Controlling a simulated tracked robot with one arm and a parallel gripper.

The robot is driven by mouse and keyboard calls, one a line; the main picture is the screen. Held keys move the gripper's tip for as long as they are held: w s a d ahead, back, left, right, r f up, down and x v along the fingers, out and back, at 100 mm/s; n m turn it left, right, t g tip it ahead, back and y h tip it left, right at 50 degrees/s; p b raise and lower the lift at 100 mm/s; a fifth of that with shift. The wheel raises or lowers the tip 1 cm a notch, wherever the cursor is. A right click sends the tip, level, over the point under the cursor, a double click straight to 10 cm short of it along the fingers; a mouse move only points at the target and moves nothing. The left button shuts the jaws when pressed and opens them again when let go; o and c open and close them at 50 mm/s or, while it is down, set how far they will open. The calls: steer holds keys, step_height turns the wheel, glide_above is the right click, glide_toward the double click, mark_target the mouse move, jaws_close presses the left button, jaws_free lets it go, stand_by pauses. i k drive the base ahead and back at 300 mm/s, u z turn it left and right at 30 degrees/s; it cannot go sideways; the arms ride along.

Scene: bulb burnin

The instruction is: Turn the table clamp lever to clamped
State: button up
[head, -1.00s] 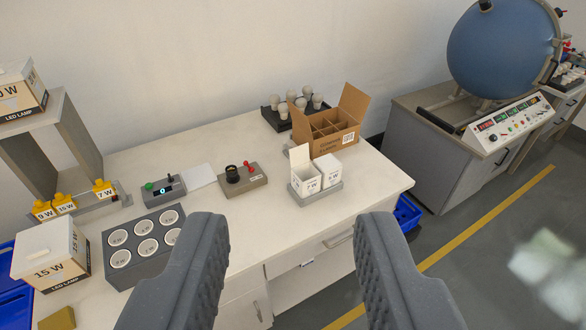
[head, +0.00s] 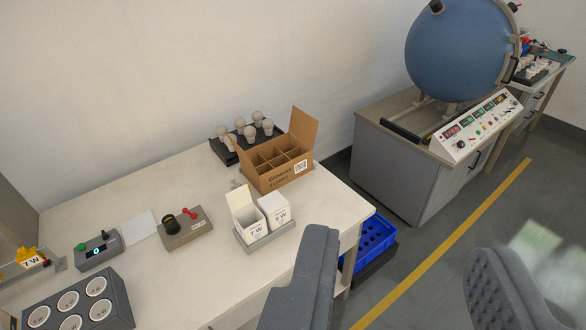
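A grey block (head: 195,233) with a black round socket (head: 171,223) and a red-knobbed lever (head: 189,212) sits on the white bench (head: 185,285). The lever leans up to the right; no label on it is legible. A second grey box (head: 98,252) with a green button, a small display and a short dark lever (head: 105,235) stands left of it. I cannot tell from any marking which is the table clamp. My gripper (head: 400,243) is open and empty, its two grey fingers wide apart, to the right of both boxes and past the bench's right end.
White 7 W cartons (head: 258,225) and an open cardboard box (head: 278,165) stand right of the red lever. Bulbs sit in a black tray (head: 222,152) behind. A socket block (head: 120,300) is front left. A blue crate (head: 375,238) and the sphere cabinet (head: 395,175) lie right.

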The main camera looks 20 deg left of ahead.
mark_target(236, 185)
steer(key=z, duration=0.1)
steer(key=i, duration=1.15)
steer(key=u, duration=0.65)
steer(key=i, duration=0.55)
steer(key=u, duration=0.45)
